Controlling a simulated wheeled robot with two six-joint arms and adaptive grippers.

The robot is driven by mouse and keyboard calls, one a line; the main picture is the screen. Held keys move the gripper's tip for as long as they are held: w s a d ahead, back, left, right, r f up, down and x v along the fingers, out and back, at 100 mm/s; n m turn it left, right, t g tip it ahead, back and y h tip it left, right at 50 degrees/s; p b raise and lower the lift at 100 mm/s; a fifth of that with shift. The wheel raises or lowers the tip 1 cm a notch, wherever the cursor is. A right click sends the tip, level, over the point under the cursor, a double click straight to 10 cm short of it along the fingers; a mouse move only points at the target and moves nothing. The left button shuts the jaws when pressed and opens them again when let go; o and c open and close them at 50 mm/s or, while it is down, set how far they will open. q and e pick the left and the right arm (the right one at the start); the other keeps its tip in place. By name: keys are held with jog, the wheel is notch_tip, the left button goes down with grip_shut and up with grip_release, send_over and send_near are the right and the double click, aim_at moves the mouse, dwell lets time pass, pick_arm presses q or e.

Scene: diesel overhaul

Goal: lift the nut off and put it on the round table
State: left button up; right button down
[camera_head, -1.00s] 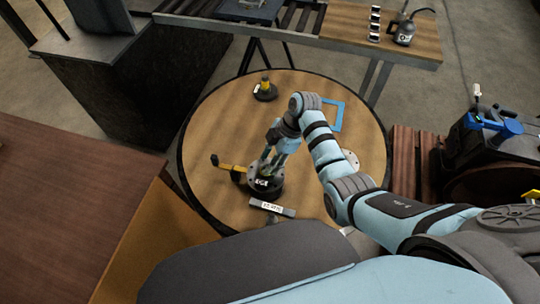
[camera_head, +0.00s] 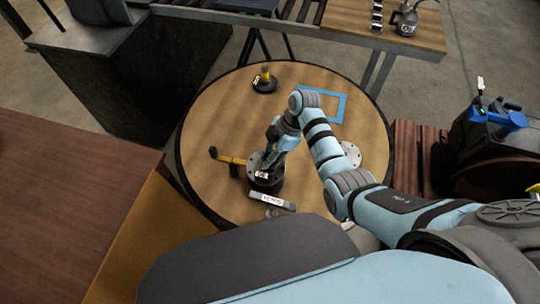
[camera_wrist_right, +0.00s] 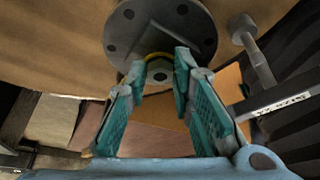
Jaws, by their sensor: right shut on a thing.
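The nut (camera_wrist_right: 159,76) is a pale hexagonal piece inside a yellow ring, in the middle of the right wrist view. It sits in front of a dark round flange (camera_wrist_right: 160,17) with bolt holes. My right gripper (camera_wrist_right: 164,72) is shut on the nut, with a teal finger on each side of it. In the head view my right gripper (camera_head: 264,164) is low over the dark flanged fitting (camera_head: 270,185), and the nut is hidden there. The fitting stands on the wooden round table (camera_head: 215,110). My left gripper is not in view.
A blue square outline (camera_head: 343,108) marks the table's back right. A dark round base with a yellow-topped post (camera_head: 264,83) stands at the back. A yellow-handled tool (camera_head: 230,160) lies left of the fitting, a grey labelled bar (camera_head: 273,202) in front. A pale disc (camera_head: 349,154) is right.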

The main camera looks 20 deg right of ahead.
jog(key=shift+r+p, duration=0.7)
jog(key=shift+p, duration=0.05)
jog(key=shift+r+p, duration=0.7)
notch_tip(320, 180, up, 2)
jog(key=shift+r+p, duration=0.2)
jog(key=shift+p, duration=1)
jog(key=shift+f, duration=0.1)
jog(key=shift+s, duration=0.1)
